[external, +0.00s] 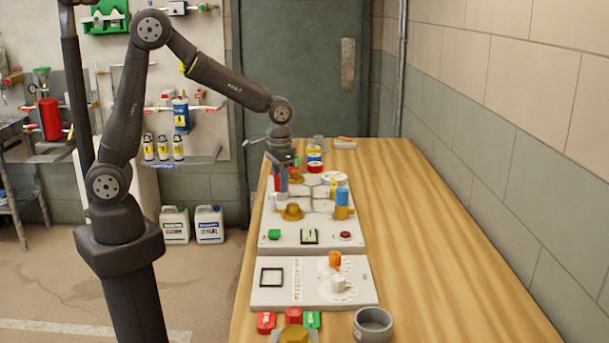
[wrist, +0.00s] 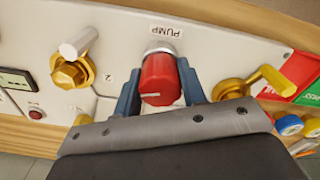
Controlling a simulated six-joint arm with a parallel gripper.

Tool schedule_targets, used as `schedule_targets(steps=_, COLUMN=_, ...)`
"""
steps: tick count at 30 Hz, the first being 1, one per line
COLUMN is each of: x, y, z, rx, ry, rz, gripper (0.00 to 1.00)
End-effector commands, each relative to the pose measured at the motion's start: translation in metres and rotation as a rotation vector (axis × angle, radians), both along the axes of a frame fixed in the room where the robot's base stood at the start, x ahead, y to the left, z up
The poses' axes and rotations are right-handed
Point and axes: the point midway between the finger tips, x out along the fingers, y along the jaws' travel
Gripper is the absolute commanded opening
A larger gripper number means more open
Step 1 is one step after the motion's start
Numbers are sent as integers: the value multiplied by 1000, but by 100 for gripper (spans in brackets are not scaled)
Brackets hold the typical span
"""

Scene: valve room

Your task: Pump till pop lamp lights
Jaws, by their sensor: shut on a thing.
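The red pump knob (wrist: 158,80), with a white line on it, sits below the PUMP label (wrist: 167,31) on the white panel (wrist: 125,70). My gripper (wrist: 160,92) has its two blue fingers on either side of the knob, shut on it. In the external view my gripper (external: 282,182) is low at the left edge of the far panel (external: 290,218), and the knob is hard to make out there. I cannot tell which part is the pop lamp; a small red round part (external: 345,235) and a green one (external: 274,234) sit on the near edge.
Brass valves stand close on both sides, one with a pale handle (wrist: 72,67) and one with a yellow lever (wrist: 240,87). A nearer panel (external: 280,292) and a grey cup (external: 373,324) are in front. The right side of the wooden bench (external: 440,260) is clear.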

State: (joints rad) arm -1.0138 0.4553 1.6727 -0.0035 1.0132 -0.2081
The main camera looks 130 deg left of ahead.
Motion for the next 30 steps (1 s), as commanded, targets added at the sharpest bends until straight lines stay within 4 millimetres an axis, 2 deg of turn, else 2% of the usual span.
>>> schedule_targets(steps=11, x=0, y=0, z=0, rx=1, ry=-1, rz=-24, gripper=15)
schedule_targets(steps=12, x=0, y=0, z=0, rx=1, ry=-1, rz=-24, gripper=44)
schedule_targets(steps=15, x=0, y=0, z=0, rx=1, ry=-1, rz=-23, gripper=60)
schedule_targets(steps=25, x=0, y=0, z=4, rx=1, ry=0, rz=-23, gripper=60)
schedule_targets(steps=30, x=0, y=1, z=26, rx=4, ry=-3, rz=-23, gripper=60)
